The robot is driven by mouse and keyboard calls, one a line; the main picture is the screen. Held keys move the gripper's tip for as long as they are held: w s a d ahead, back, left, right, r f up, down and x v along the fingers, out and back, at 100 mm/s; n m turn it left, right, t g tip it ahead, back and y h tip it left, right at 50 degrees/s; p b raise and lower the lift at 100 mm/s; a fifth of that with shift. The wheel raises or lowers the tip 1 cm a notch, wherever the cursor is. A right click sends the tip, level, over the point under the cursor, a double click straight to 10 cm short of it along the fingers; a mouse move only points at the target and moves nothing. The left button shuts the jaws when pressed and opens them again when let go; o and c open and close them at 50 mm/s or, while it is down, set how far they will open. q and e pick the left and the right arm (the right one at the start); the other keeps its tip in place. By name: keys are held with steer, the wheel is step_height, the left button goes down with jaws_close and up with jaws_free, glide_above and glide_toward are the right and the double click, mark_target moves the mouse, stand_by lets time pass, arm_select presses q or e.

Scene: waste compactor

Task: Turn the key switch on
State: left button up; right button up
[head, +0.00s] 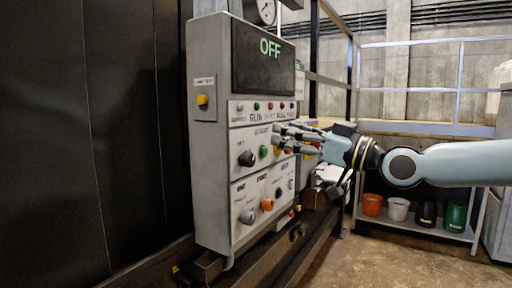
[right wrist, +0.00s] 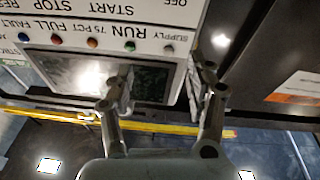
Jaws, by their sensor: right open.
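The grey control panel (head: 215,135) stands left of centre in the head view. A black round switch (head: 246,158) sits at the left of its middle row, beside a green button (head: 263,151). It looks like the key switch, but no key can be made out. My right gripper (head: 284,138) is open and empty in front of the panel's right part, to the right of the black switch. In the right wrist view, the open fingers (right wrist: 160,82) show against the upside-down panel and its dark screen. The switch is not visible there. My left gripper is out of view.
The panel's screen (head: 263,60) reads OFF. An orange knob (head: 267,204) and other knobs sit on the lower row. A yellow button (head: 202,100) is on a side box. A shelf at the right holds several buckets, including a red one (head: 372,204).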

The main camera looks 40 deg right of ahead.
mark_target(253, 160)
step_height(253, 160, down, 7)
steer(key=s+g, duration=0.2)
steer(key=s, duration=0.1)
steer(key=shift+h, duration=0.3)
steer(key=b+x, duration=0.9)
steer(key=x, duration=0.1)
steer(key=shift+a+f, duration=0.1)
steer(key=shift+f, duration=0.1)
steer(key=shift+w+a+r, duration=0.1)
steer(key=shift+w+a, duration=0.15)
steer(key=shift+w, duration=0.2)
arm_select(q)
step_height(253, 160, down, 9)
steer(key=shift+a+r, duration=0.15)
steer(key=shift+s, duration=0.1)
arm_select(e)
steer(key=shift+c, duration=0.4)
jaws_close()
